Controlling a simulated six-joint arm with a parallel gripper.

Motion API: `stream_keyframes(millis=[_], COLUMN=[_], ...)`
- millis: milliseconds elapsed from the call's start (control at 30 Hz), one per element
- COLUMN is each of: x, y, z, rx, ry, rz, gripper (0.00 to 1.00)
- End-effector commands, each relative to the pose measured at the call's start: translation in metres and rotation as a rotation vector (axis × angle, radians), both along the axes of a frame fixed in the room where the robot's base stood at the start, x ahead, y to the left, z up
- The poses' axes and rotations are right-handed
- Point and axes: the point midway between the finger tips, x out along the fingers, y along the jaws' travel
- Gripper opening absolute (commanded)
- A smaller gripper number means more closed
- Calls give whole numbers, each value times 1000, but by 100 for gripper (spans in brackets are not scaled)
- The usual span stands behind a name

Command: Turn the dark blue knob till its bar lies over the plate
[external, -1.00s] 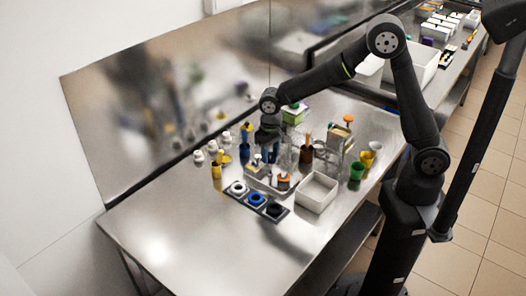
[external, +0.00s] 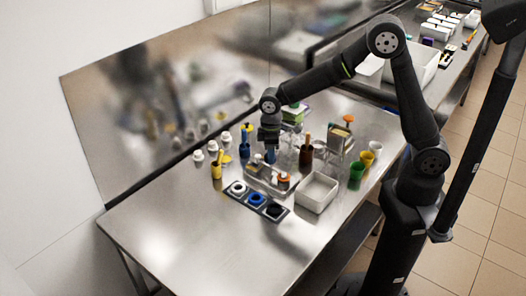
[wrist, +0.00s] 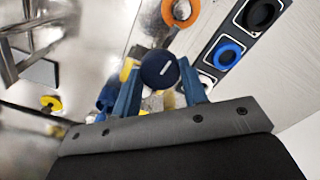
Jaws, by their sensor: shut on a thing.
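The dark blue knob (wrist: 158,69) shows in the wrist view as a round cap with a short white line on top, slanting slightly. My gripper (wrist: 160,80) has its two blue fingers on either side of the knob and is shut on it. In the external view my gripper (external: 271,156) points down among the things at the back of the metal tray, and the knob is hidden there. The knob's bar and the plate cannot be told clearly; small yellow and pale parts show below and beside the knob in the wrist view.
A dark strip with white, blue and black rings (external: 257,200) lies in front. A white bin (external: 316,192) stands to its right. An orange-topped jar (external: 284,182), a brown pot (external: 306,154), yellow and green cups (external: 357,171) and a blue bottle (external: 245,143) stand close around. The front left table is clear.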

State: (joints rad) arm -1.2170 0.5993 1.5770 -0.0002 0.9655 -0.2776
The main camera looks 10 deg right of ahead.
Motion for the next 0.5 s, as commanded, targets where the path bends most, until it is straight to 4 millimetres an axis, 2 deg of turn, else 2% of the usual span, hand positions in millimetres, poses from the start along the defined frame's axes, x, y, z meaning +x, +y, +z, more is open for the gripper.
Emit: stream_keyframes(millis=[500], x=[0], y=[1], z=[1], rx=[2], ry=[-1], rz=[84], gripper=[17])
